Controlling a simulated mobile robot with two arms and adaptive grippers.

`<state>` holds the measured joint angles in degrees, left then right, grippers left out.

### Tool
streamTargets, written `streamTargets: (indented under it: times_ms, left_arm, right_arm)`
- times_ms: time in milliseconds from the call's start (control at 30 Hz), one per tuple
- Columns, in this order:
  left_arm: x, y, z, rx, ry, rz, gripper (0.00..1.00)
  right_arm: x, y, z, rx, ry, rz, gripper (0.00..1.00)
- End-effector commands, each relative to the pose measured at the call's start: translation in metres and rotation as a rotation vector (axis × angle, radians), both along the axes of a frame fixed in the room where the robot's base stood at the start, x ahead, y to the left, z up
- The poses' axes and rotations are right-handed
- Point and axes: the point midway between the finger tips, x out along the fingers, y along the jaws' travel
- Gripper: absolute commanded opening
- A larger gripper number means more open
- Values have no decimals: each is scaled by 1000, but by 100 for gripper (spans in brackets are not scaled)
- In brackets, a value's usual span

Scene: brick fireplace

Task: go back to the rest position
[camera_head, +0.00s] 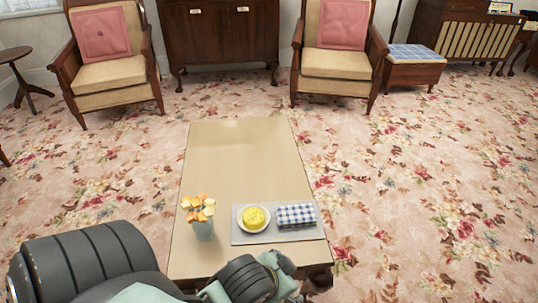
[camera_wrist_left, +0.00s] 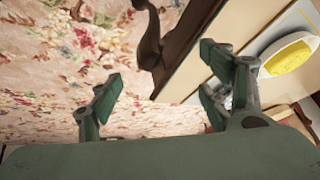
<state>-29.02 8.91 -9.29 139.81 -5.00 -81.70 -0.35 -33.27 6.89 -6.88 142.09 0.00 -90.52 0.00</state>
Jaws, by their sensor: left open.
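My left arm comes in from the lower left in the head view. Its left gripper (camera_head: 279,276) is at the near edge of the low wooden table (camera_head: 235,155), in front of the tray, partly cut off by the picture's bottom. In the left wrist view the left gripper (camera_wrist_left: 162,82) shows its two green fingers spread apart with nothing held between them. Patterned carpet and a dark table leg show beyond the fingers. My right gripper is in neither view.
A grey tray (camera_head: 240,238) holds a white bowl (camera_head: 254,218) with yellow contents and a blue-checked item (camera_head: 296,215). A vase of flowers (camera_head: 202,222) stands left of it. The table's far part is bare. Armchairs and a cabinet (camera_head: 220,45) stand at the back.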

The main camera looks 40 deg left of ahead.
Motion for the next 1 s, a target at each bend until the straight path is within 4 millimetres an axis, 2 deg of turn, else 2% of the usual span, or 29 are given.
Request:
streamTargets:
  times_ms: [33, 100, 200, 767, 867, 1000]
  left_arm:
    - [-23, -2, -7, -31, 74, 21, 71]
    - [-45, -4, -13, -57, 146, 35, 71]
    - [-59, -6, -16, -74, 194, 44, 71]
    - [-59, -6, -17, -72, 199, 43, 71]
    - [-55, -7, -24, -71, 211, 42, 71]
    - [-47, -9, -54, -68, 239, 41, 71]
  right_arm:
    - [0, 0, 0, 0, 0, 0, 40]
    - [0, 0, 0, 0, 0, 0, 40]
    - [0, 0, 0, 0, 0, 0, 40]
    - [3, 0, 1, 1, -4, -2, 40]
    - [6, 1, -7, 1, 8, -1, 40]
    - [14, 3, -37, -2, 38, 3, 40]
